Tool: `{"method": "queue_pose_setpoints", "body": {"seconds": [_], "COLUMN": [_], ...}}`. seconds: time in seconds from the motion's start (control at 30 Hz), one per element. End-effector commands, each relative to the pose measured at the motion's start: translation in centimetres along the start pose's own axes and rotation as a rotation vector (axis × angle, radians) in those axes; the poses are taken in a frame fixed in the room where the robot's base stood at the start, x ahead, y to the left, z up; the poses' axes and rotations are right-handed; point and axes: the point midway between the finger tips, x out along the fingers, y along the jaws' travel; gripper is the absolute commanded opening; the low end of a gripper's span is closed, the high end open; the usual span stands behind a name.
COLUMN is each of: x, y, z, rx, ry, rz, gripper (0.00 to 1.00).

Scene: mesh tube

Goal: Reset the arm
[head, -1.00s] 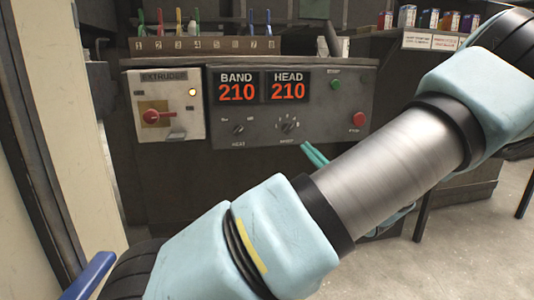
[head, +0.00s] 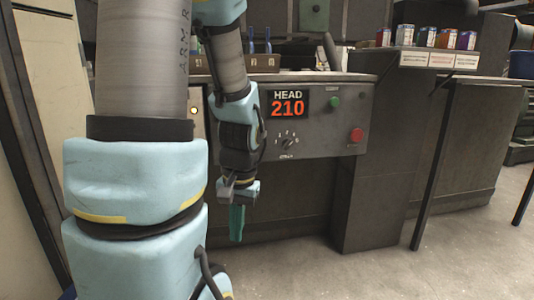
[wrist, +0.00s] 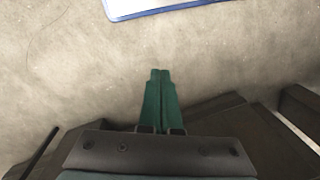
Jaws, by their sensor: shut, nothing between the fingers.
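My gripper (head: 237,224) hangs pointing down in front of the extruder's control panel (head: 325,130). In the wrist view its two green fingers (wrist: 160,76) lie side by side, shut, with nothing between them. The gripper is apart from the panel and from the floor. My arm covers the left part of the panel, including the band readout and most of the extruder switch box. The head readout shows 210.
A green button (head: 335,102), a red button (head: 356,135) and a knob (head: 287,142) are on the panel right of my arm. Small boxes (head: 405,35) stand on a back shelf. Bare floor (head: 380,268) lies at front right. A blue-edged white object (wrist: 165,7) tops the wrist view.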

Motion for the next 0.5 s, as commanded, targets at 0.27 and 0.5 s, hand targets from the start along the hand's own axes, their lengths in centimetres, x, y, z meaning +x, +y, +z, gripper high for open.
{"method": "queue_pose_setpoints", "body": {"seconds": [0.27, 0.5], "x": [-4.2, -8.2], "y": [-0.6, -0.9], "z": [-0.9, -0.8], "rx": [-0.182, -0.179], "ry": [0.156, 0.152], "rz": [0.082, 0.081], "gripper": [0.00, 0.00]}}
